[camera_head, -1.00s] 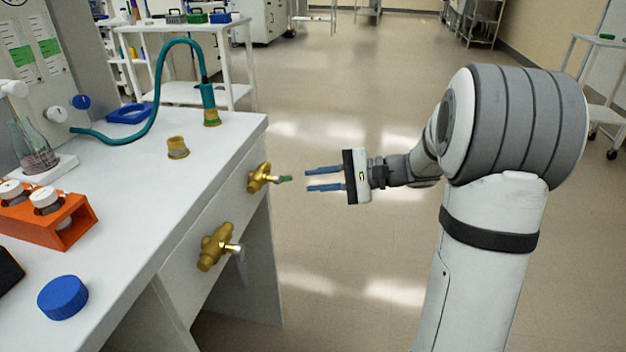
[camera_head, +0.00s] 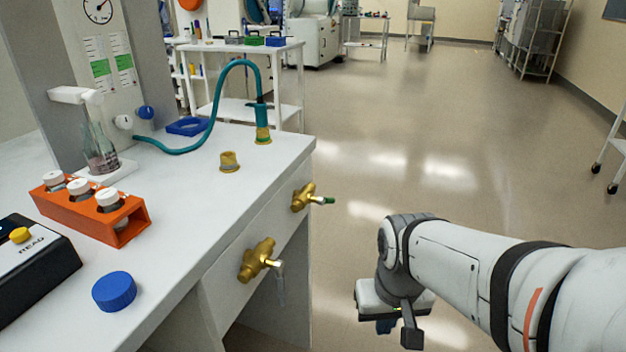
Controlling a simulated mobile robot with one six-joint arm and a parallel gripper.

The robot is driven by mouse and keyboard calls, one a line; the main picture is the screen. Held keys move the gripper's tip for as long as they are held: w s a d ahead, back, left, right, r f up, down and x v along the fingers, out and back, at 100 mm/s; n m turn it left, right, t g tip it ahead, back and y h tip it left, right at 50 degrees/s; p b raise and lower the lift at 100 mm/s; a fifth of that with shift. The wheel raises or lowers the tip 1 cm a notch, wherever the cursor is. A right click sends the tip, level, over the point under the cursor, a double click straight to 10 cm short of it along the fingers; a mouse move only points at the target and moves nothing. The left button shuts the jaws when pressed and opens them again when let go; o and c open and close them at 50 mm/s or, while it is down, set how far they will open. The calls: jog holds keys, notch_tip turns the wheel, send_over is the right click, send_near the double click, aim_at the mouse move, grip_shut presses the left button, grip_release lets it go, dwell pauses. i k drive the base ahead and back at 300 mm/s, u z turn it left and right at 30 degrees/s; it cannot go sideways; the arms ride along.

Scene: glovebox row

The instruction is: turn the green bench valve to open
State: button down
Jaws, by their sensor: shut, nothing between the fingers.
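The green bench valve (camera_head: 303,197) is a brass fitting on the bench's front face, near its far end. Its small green-tipped handle (camera_head: 323,200) sticks out to the right. A second brass valve (camera_head: 257,260) with a pale, silvery handle sits nearer on the same face. My gripper (camera_head: 387,326) is low, to the right of and below both valves, clear of the bench.
The white bench top (camera_head: 190,190) carries an orange vial rack (camera_head: 130,226), a blue cap (camera_head: 114,291), a black device (camera_head: 35,270) and a teal hose (camera_head: 215,105). A white cart (camera_head: 240,47) stands behind. The floor right of the bench is open.

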aim_at(322, 201)
jog(key=u, duration=1.3)
jog(key=k, duration=1.15)
jog(key=z, duration=1.3)
jog(key=i, duration=1)
jog(key=z, duration=0.1)
